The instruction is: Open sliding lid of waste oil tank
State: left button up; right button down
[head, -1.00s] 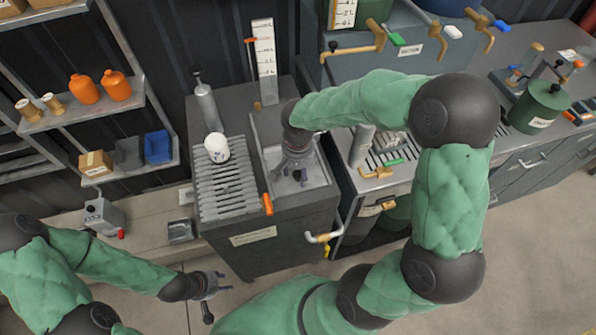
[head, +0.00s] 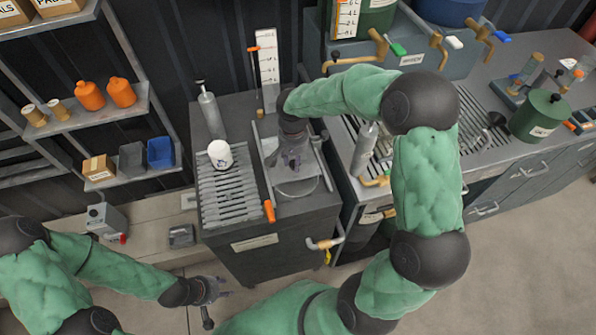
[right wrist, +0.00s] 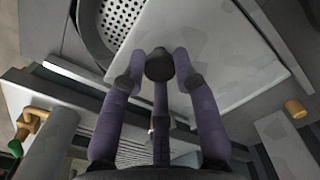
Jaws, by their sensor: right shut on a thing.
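The waste oil tank (head: 270,262) is a dark grey cabinet in the middle of the head view. Its sliding lid (right wrist: 225,50) is a flat pale grey plate in the right wrist view. Beside the lid's edge, part of a round opening with a perforated strainer (right wrist: 118,20) shows. My right gripper (head: 292,168) is over the tank top, its fingers shut around the lid's dark round knob (right wrist: 158,65). In the head view the gripper hides much of the lid. My left gripper (head: 215,289) is low at the left, empty, with its fingers apart.
A slatted drain rack (head: 228,190) with a white cup (head: 220,153) lies left of the lid. An orange-handled tool (head: 269,210) is at the tank's front edge. A grey pump bottle (head: 210,110) and a white gauge board (head: 267,68) stand behind. A workbench adjoins at right.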

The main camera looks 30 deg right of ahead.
jog(key=w, duration=0.2)
jog(key=w+d, duration=0.1)
jog(key=w, duration=0.1)
jog(key=w+p, duration=0.1)
jog(key=w, duration=0.1)
jog(key=shift+w+d, duration=0.2)
jog(key=shift+d, duration=0.05)
jog(key=c, duration=0.9)
grip_release()
jog(key=shift+c, duration=0.2)
jog(key=shift+r, duration=0.15)
notch_tip(320, 180, up, 12)
